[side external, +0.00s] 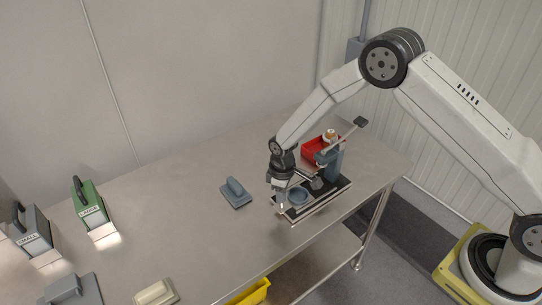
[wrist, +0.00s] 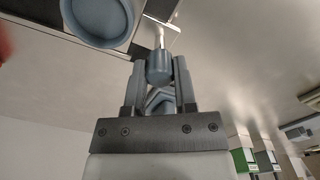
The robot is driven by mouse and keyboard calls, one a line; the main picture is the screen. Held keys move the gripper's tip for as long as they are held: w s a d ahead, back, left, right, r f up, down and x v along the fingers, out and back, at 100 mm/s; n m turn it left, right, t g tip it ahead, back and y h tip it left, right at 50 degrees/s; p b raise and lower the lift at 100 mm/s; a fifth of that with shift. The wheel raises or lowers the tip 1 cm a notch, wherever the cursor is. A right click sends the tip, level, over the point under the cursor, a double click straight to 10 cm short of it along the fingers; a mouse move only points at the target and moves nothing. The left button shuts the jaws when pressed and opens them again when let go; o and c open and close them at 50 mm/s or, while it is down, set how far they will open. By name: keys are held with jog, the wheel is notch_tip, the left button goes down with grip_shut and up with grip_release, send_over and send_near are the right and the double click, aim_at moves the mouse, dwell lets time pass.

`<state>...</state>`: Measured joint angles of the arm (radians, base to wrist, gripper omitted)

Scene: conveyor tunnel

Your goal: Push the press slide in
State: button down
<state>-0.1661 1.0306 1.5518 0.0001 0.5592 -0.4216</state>
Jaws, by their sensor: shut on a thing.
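The press (side external: 334,165) stands on the steel table near its right end, with a dark base, a grey column and a lever that ends in a dark grip. Its slide carries a round blue-grey cup (side external: 298,196), which also shows at the top left of the wrist view (wrist: 100,20). My gripper (side external: 280,204) points down at the near left end of the press. In the wrist view my gripper (wrist: 159,75) is shut on the blue-grey slide knob (wrist: 159,62), with a pale rod running from the knob toward the press. My gripper hides the knob in the side view.
A red bin (side external: 314,149) stands behind the press. A grey handled block (side external: 235,193) lies left of it. A green handled box (side external: 93,211) and a grey one (side external: 37,239) stand at far left. The table between is clear.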

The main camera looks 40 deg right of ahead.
aim_at(293, 199)
jog(key=shift+d, duration=2.25)
jog(key=shift+c, duration=2)
grip_release()
jog(key=shift+r, duration=0.15)
notch_tip(293, 199, up, 8)
jog(key=shift+f, duration=0.2)
